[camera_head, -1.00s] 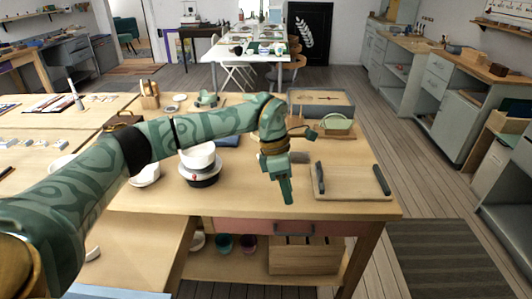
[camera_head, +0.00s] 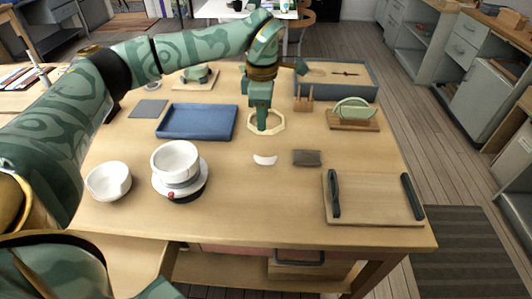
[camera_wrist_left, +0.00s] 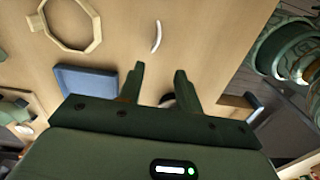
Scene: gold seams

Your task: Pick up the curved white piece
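The curved white piece (camera_head: 265,160) lies flat on the wooden table, left of a small dark grey block. It also shows in the left wrist view (camera_wrist_left: 157,37) as a thin white arc on bare wood, ahead of the fingertips. My left gripper (camera_head: 262,126) points down behind the piece, over the pale octagonal ring, and is apart from the piece. In the left wrist view my left gripper (camera_wrist_left: 159,70) has its two fingers spread with nothing between them. My right gripper does not show in either view.
The octagonal ring (camera_head: 279,122) and the dark block (camera_head: 306,158) are near the piece. A blue tray (camera_head: 197,122) is to the left, white bowls (camera_head: 108,181) at front left. A board with dark handles (camera_head: 372,199) is at front right. Bare wood lies in front of the piece.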

